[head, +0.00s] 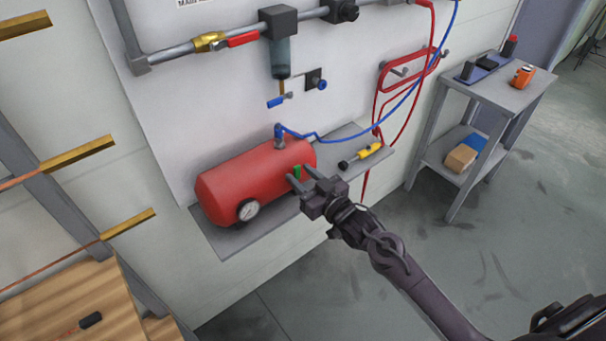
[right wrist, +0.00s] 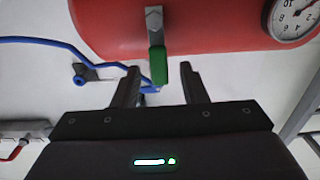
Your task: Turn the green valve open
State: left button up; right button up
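The green valve (head: 296,171) is a small green lever on the front of the red tank (head: 235,185). In the right wrist view the green lever (right wrist: 158,66) hangs from a grey metal stem on the red tank (right wrist: 215,25). My right gripper (head: 303,179) is at the tank's front by the lever. In the right wrist view its two fingers (right wrist: 160,82) are apart, with the lever's lower end between or just ahead of the tips. I cannot tell whether either finger touches it. My left gripper is not in view.
A pressure gauge (head: 247,210) sits on the tank's near end. The tank rests on a grey shelf (head: 225,240), with a yellow tool (head: 369,151) to its right. Blue hose (head: 330,137) runs above. A grey side table (head: 510,95) stands at right, with open floor before it.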

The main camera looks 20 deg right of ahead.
jog(key=shift+w, duration=0.1)
jog(key=c, duration=0.7)
grip_shut()
jog(key=shift+d, duration=0.1)
